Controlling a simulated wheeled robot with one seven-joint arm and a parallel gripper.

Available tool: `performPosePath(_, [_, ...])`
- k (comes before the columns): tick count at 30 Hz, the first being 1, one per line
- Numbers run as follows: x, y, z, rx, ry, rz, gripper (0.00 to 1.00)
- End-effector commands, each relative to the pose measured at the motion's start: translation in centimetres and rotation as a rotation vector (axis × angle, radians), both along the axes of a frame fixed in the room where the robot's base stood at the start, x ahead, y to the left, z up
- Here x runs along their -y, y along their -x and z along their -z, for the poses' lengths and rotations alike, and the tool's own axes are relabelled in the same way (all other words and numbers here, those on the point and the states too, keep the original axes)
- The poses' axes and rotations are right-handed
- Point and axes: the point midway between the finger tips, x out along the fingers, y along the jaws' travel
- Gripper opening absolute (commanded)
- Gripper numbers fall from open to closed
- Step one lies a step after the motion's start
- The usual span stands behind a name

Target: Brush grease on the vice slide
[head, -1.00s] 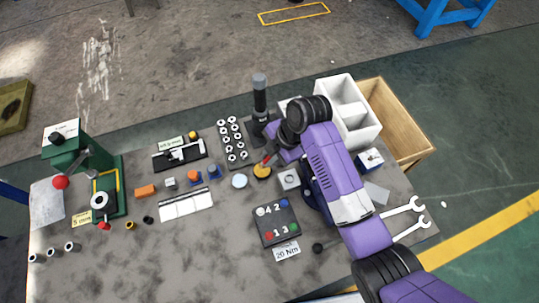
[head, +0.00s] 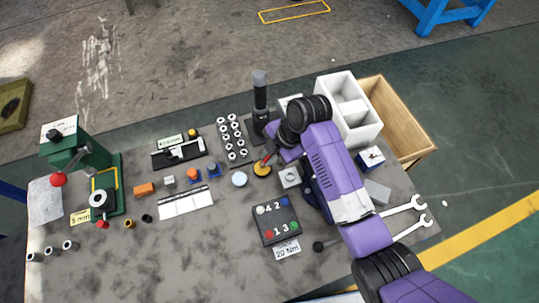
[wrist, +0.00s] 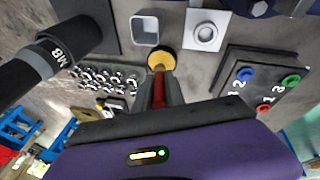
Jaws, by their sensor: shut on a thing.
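A small red-handled brush (wrist: 158,92) is between the jaws of my gripper (wrist: 162,108); its red handle also shows in the head view (head: 267,158). The brush points down to a round tin with an amber top (head: 262,170), seen in the wrist view (wrist: 161,60) too. The brush tip meets the amber surface in the picture; I cannot tell how deep it sits. My jaws are mostly hidden by the wrist in the head view. A black slide with a silver carriage (head: 182,152), possibly the vice slide, lies at the back left, away from my gripper.
A dark upright tool (head: 260,95) stands just behind my gripper. A numbered block (head: 275,219) lies in front. A green press (head: 95,185) stands far left.

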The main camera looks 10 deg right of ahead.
Motion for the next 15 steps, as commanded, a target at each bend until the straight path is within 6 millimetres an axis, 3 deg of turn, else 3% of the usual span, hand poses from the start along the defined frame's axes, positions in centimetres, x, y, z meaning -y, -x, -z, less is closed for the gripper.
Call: performPosePath(15, [0.0, 0.02, 0.63, 0.0, 0.0, 0.0, 0.0])
